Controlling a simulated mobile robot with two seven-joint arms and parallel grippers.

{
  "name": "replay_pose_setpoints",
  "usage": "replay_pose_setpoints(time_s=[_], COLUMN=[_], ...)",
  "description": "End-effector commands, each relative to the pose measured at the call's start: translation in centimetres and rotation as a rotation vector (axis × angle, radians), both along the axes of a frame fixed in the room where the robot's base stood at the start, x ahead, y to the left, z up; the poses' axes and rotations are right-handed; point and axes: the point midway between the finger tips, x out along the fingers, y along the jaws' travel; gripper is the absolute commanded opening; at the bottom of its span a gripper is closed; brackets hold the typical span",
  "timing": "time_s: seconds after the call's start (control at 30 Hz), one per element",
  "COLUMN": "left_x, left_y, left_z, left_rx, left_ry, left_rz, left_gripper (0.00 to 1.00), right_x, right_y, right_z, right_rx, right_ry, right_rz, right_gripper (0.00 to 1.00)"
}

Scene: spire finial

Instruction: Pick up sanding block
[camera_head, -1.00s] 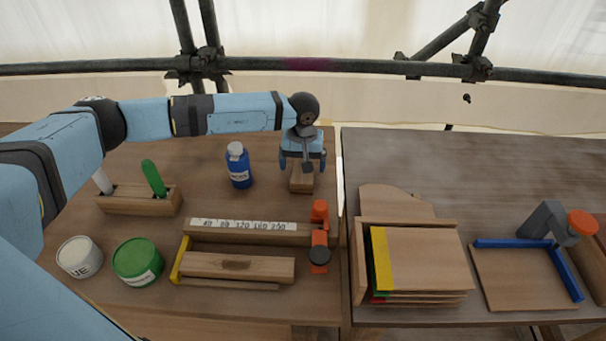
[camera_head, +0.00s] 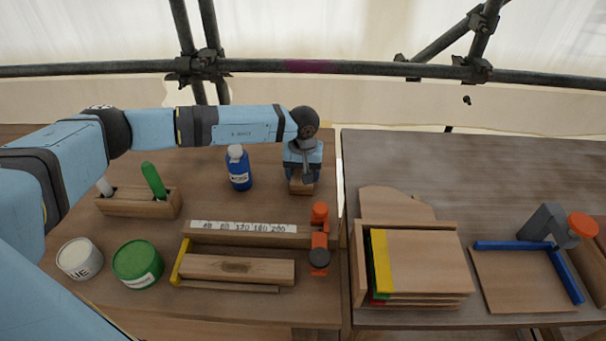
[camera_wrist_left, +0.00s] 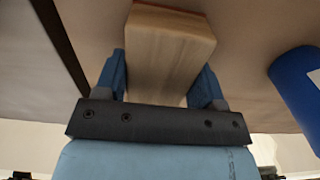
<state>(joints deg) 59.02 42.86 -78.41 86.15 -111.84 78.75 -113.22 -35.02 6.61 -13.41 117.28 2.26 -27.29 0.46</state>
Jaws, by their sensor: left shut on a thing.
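The sanding block, a light wooden block (camera_head: 301,187), is at the back right of the left table, near the gap between the tables. My left gripper (camera_head: 302,178) is over it with its fingers pointing down. In the left wrist view the wooden block (camera_wrist_left: 170,45) lies between the two blue fingers of my left gripper (camera_wrist_left: 163,80), which is shut on it. I cannot clearly tell whether the block is lifted off the table. My right gripper is in neither view.
A blue bottle (camera_head: 239,168) stands left of the gripper. In front are a wooden ruler bar (camera_head: 243,228), an orange-and-black tool (camera_head: 319,240), a green can (camera_head: 138,263), a white can (camera_head: 80,258) and a wooden holder (camera_head: 140,203). A box of boards (camera_head: 360,270) stands on the right table.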

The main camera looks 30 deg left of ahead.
Motion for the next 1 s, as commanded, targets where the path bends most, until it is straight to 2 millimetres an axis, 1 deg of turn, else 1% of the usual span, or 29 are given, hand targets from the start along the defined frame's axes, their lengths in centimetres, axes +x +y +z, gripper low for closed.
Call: replay_pose_setpoints(time_s=[0.17,0.27,0.37,0.6,0.7,0.8,0.9,1.0], left_x=[0.1,0.1,0.1,0.1,0.1,0.1,0.1,0.0], left_y=[0.1,0.0,0.0,0.0,0.0,0.0,0.0,0.0], left_z=[1.5,3.1,5.5,12.6,15.1,17.1,18.5,19.4], left_rx=[0.000,-0.002,-0.002,-0.001,-0.001,-0.001,-0.001,-0.001], left_ry=[-0.003,-0.004,-0.006,-0.006,-0.006,-0.004,-0.004,-0.001], left_rz=[0.001,0.000,-0.002,-0.001,-0.001,-0.001,0.000,0.000], left_gripper=[0.37,0.37,0.37,0.37,0.37,0.37,0.37,0.37], right_x=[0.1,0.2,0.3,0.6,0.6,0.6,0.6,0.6], right_y=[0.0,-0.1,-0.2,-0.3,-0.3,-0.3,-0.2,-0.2], right_z=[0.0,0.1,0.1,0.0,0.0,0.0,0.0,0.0], right_rx=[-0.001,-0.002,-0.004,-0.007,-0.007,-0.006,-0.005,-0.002], right_ry=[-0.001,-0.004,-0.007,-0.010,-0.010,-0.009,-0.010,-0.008], right_rz=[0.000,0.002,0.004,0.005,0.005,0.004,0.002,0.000], right_gripper=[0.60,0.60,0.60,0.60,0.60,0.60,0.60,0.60])
